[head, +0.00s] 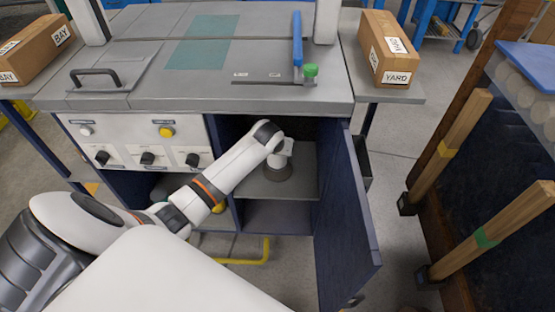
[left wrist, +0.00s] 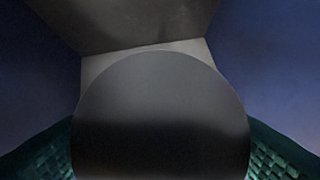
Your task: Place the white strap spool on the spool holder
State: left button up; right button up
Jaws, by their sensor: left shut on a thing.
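My left arm reaches into the open right-hand compartment of the cabinet (head: 340,90). The left gripper (head: 278,172) is low over the grey shelf (head: 252,184) inside, small and shaded. In the left wrist view its teal ribbed fingers stand at the lower left and lower right, on either side of a round, smooth disc (left wrist: 160,110). The gripper is shut on this disc, which looks dark grey in shadow; I cannot tell whether it is the white strap spool. I cannot make out the spool holder. My right gripper is not in view.
The dark blue door (head: 348,225) stands open to the right of the arm. A panel with knobs (head: 140,142) is left of the compartment. A blue lever with a green knob (head: 310,70) stands on the worktop. Cardboard boxes (head: 388,52) flank it.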

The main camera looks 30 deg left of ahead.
pick_arm(q)
jog(key=w+a, duration=0.1)
jog(key=w, duration=0.1)
jog(key=shift+w+a+f+b, duration=0.35)
jog(key=shift+b, duration=0.05)
jog(key=shift+s+f, duration=0.1)
jog(key=shift+f, duration=0.55)
notch_tip(320, 180, down, 4)
jog(key=shift+d+b, duration=0.1)
jog(key=shift+b, duration=1)
jog(key=shift+f, duration=0.5)
jog(key=shift+w, duration=0.2)
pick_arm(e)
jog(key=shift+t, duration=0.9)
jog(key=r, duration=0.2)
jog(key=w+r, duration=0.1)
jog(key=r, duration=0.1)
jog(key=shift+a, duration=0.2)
pick_arm(q)
jog(key=shift+b, duration=0.3)
jog(key=o, duration=1.2)
jog(key=shift+f, duration=0.15)
jog(key=shift+c, duration=0.2)
